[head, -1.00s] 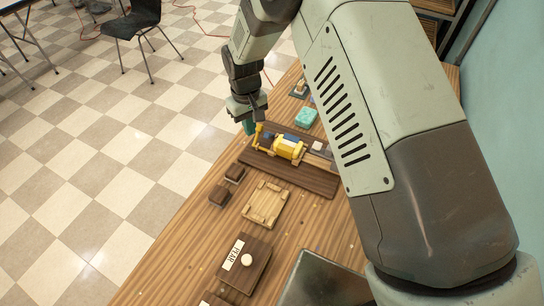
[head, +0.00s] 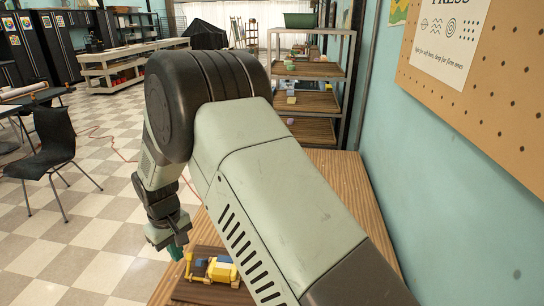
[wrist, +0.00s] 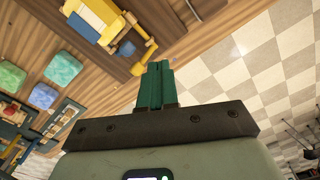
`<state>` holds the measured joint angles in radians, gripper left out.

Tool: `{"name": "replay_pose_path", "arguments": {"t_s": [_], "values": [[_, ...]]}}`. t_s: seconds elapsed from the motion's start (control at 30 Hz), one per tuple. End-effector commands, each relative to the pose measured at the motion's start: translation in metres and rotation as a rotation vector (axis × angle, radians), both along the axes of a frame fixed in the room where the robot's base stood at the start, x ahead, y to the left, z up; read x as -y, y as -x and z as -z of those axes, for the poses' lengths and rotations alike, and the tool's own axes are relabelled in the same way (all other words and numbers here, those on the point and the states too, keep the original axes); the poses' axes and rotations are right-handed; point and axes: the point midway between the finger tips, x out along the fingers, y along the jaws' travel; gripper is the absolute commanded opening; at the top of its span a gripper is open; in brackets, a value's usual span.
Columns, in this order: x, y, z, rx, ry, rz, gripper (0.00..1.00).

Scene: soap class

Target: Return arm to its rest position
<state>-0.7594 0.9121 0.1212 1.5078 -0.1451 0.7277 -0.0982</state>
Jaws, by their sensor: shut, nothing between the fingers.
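My gripper (wrist: 155,86) shows in the wrist view with its two green fingers together and nothing between them. In the head view my gripper (head: 176,250) hangs at the table's left edge, next to the yellow press. My arm is bent and crosses the middle of the head view, hiding much of the table.
The yellow press (head: 222,268) sits on a dark board on the wooden table (head: 345,185); it also shows in the wrist view (wrist: 100,18). Teal, green and blue soap blocks (wrist: 63,68) lie near it. A shelf rack (head: 312,102) stands behind, a chair (head: 50,155) at left. A wall is at right.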

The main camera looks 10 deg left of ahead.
Motion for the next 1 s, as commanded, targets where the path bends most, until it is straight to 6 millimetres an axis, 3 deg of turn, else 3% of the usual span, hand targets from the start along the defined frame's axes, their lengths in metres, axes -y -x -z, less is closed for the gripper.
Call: {"name": "replay_pose_path", "arguments": {"t_s": [0.17, 0.3, 0.47, 0.7, 0.83, 1.0], "values": [[0.038, -0.025, -0.065, 0.048, -0.027, 0.089, 0.00], [0.097, -0.039, -0.139, 0.103, -0.057, 0.206, 0.00], [0.170, -0.034, -0.211, 0.165, -0.087, 0.346, 0.00], [0.275, 0.011, -0.288, 0.258, -0.136, 0.562, 0.00], [0.324, 0.049, -0.313, 0.310, -0.166, 0.680, 0.00], [0.373, 0.106, -0.326, 0.373, -0.205, 0.826, 0.00]]}}
